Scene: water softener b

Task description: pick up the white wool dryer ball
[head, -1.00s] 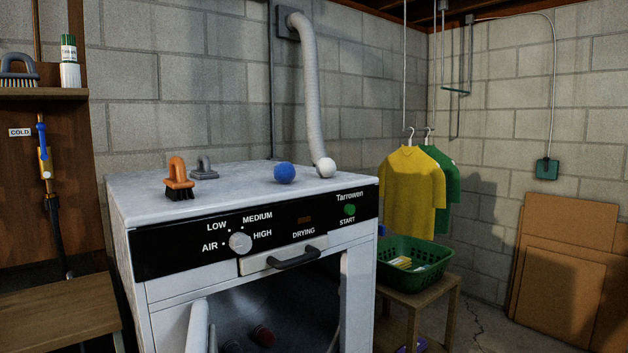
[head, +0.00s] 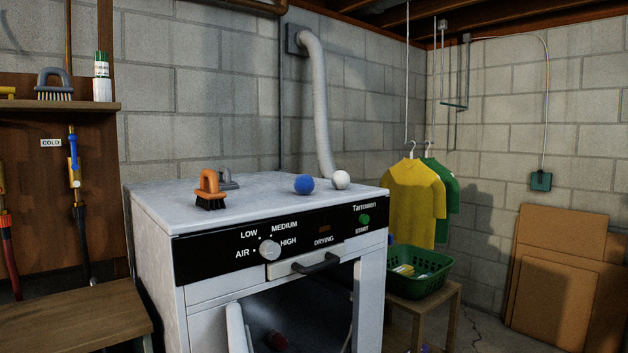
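The white wool dryer ball (head: 341,179) rests on top of the white dryer (head: 262,197), near its back right corner, at the foot of the grey vent hose. A blue ball (head: 304,184) sits just to its left, with a small gap between them. My gripper is not in the head view, so its state does not show.
An orange-handled brush (head: 210,190) and a grey-handled brush (head: 229,180) stand on the dryer's left part. The vent hose (head: 318,100) rises behind the white ball. The dryer door hangs open below. A green basket (head: 427,277) on a stool and hanging shirts (head: 412,197) are at right.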

